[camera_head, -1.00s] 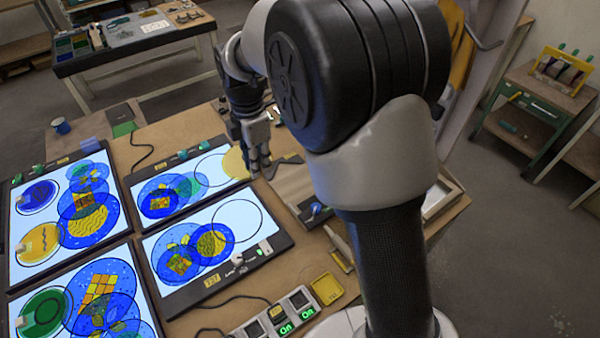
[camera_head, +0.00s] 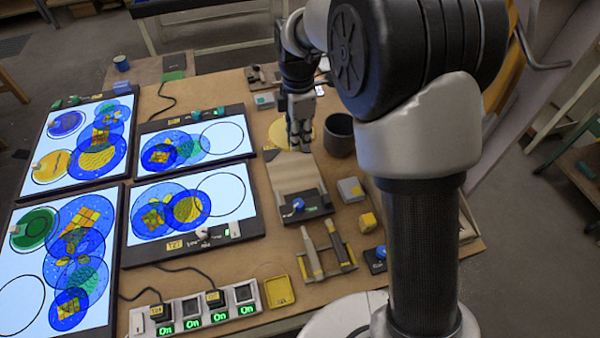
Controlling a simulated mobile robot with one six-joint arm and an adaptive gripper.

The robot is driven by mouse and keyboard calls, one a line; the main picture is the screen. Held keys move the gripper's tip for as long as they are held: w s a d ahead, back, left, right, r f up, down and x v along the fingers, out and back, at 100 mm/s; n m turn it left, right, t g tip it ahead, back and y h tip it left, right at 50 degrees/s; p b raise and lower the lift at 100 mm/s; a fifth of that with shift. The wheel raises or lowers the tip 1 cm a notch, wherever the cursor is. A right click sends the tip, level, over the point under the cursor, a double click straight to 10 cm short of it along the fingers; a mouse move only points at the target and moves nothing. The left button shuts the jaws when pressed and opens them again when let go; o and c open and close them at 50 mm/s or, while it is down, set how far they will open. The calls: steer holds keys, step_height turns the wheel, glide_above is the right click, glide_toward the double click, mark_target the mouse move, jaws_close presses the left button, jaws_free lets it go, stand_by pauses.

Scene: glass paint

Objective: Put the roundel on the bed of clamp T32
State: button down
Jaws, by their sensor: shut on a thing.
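The roundel (camera_head: 277,131) is a thin yellow disc, partly hidden behind my gripper. My gripper (camera_head: 300,146) points down and is shut on the roundel. Below and in front of it is a clamp with a pale beige bed (camera_head: 293,172), a dark front and a blue knob (camera_head: 298,204). Its label is too small to read, so I cannot confirm that it is T32. The roundel shows at the far end of this bed. I cannot tell how high above it the roundel is.
Light panels (camera_head: 247,155) with coloured discs fill the left of the table. A dark grey cup (camera_head: 339,134) stands close right of my gripper. A grey block (camera_head: 350,190), a yellow block (camera_head: 368,222), a tool rack (camera_head: 325,262) and a power strip (camera_head: 195,310) lie nearer.

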mark_target(299, 181)
step_height(299, 181, down, 16)
steer(key=b, duration=0.4)
steer(key=shift+r, duration=0.2)
steer(key=shift+f, duration=0.15)
steer(key=c, duration=1.5)
jaws_free()
